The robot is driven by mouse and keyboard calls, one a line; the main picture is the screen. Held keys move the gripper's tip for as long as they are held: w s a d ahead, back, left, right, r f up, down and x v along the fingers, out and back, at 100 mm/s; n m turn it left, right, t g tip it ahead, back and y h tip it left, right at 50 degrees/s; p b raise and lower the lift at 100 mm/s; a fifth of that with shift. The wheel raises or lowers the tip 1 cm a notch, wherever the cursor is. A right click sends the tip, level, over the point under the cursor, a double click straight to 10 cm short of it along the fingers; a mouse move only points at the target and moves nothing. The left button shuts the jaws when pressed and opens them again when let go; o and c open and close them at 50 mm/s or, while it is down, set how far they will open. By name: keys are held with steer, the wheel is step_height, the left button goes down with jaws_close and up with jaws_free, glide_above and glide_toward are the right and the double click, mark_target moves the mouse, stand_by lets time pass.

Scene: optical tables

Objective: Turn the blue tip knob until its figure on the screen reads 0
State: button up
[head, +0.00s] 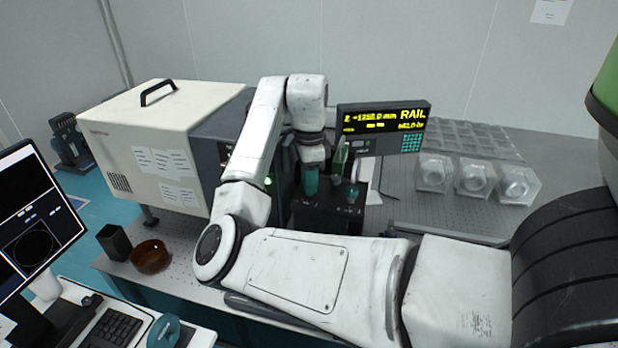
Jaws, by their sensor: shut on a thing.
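My gripper (312,163) points down over a dark block (325,218) on the optical table. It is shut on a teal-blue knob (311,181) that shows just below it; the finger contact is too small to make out. A second teal knob (352,194) stands to the right on the same block. A monitor (32,222) at the left edge shows a dark screen with a circle and small blue-white figures too small to read.
A large cream housing (150,135) with a handle stands left of my arm. Clear blocks (474,180) stand at right. A keyboard (112,328) lies lower left.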

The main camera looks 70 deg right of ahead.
steer(key=shift+n, duration=0.3)
steer(key=o, duration=1.1)
steer(key=shift+c, duration=0.2)
step_height(320, 180, up, 11)
steer(key=shift+b, duration=0.45)
steer(key=shift+f, duration=0.1)
